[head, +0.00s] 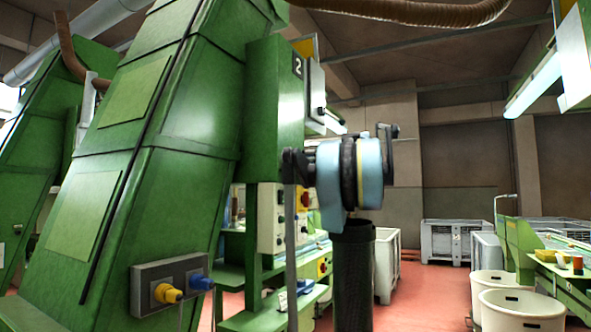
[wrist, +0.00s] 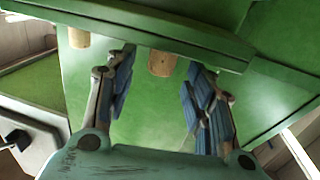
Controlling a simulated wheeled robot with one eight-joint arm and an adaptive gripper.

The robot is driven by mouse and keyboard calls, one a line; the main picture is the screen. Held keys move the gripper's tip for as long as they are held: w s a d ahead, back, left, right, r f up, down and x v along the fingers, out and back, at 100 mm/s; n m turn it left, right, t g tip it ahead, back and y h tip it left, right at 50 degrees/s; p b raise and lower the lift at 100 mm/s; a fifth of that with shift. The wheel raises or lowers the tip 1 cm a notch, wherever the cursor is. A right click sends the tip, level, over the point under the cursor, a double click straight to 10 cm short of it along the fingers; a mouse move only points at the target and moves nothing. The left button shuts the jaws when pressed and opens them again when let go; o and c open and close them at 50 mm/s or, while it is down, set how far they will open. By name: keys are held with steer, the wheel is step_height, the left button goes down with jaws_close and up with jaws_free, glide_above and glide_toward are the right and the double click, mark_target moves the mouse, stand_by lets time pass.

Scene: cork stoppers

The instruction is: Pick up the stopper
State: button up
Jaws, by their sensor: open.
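In the wrist view my gripper (wrist: 161,72) is open and empty, with one blue-padded finger at each side. A tan cork stopper (wrist: 161,63) shows between the fingertips in the picture, close to a green bar. I cannot tell how far beyond the fingertips it is. A second cork stopper (wrist: 78,38) is further left, outside the left finger. Both stoppers are on or against a green surface (wrist: 150,125), and the bar seems to cover their upper ends. In the head view I cannot make out the stoppers or the fingers.
A green bar (wrist: 150,27) crosses the top of the wrist view near the stoppers. In the head view a large green machine (head: 130,170) fills the left. White bins (head: 522,311) and a green bench (head: 520,245) stand at the right. Red floor is open in the middle.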

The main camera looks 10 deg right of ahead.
steer(key=x, duration=0.3)
steer(key=shift+w+a, duration=0.2)
steer(key=c, duration=0.8)
steer(key=shift+c, duration=0.2)
